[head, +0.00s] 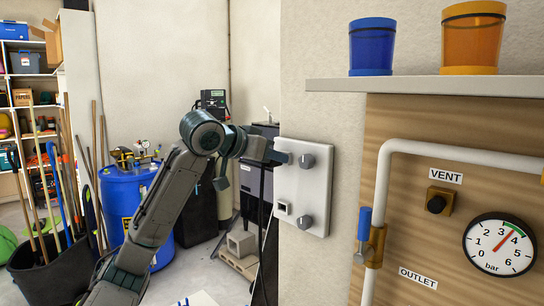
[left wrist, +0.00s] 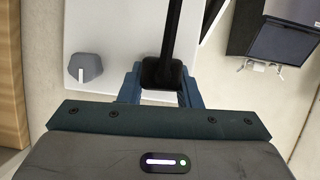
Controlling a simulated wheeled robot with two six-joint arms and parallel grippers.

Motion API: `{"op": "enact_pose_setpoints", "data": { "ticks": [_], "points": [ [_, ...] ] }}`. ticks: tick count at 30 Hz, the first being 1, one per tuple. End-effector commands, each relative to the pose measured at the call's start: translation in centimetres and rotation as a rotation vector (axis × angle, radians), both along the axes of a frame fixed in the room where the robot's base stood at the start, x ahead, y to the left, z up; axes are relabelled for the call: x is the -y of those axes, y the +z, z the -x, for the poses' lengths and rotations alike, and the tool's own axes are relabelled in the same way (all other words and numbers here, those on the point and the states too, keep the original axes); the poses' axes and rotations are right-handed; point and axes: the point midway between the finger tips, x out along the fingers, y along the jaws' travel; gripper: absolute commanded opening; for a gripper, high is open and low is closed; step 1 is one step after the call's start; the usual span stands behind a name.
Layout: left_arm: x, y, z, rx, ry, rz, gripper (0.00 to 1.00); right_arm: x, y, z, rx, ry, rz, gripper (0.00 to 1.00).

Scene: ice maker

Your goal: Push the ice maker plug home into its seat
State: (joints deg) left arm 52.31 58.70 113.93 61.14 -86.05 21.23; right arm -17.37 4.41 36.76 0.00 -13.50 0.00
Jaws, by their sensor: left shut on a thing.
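My left gripper (head: 278,156) is at the upper left of a white wall panel (head: 318,190) in the head view. In the left wrist view its two blue fingers (left wrist: 159,92) are shut on a black plug (left wrist: 162,74) with a thick black cable running up the picture. The plug is in front of the panel face (left wrist: 112,35). Its front and the seat behind it are hidden, so I cannot tell how deep it sits. A square outlet (head: 284,208) lower on the panel shows no plug. My right gripper is not in view.
Grey knobs (head: 307,161) (head: 305,222) stick out of the panel right of the gripper. A shelf (head: 430,86) with blue and orange canisters is above right. Pipes and a gauge (head: 500,244) are on the right. A blue barrel (head: 122,205) stands behind my left arm.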

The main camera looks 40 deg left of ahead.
Motion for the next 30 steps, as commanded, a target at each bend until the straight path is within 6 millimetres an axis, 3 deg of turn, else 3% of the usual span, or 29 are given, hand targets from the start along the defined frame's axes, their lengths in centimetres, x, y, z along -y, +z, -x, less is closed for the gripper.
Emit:
{"op": "enact_pose_setpoints", "data": {
  "ticks": [15, 30],
  "points": [
    [0.05, 0.17, -0.74, 0.001, 0.0, 0.001, 0.07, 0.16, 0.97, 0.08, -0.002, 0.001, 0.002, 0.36],
    [-0.03, 0.1, 0.04, 0.002, 0.001, 0.0, 0.07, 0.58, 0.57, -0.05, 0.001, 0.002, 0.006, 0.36]
  ]
}}
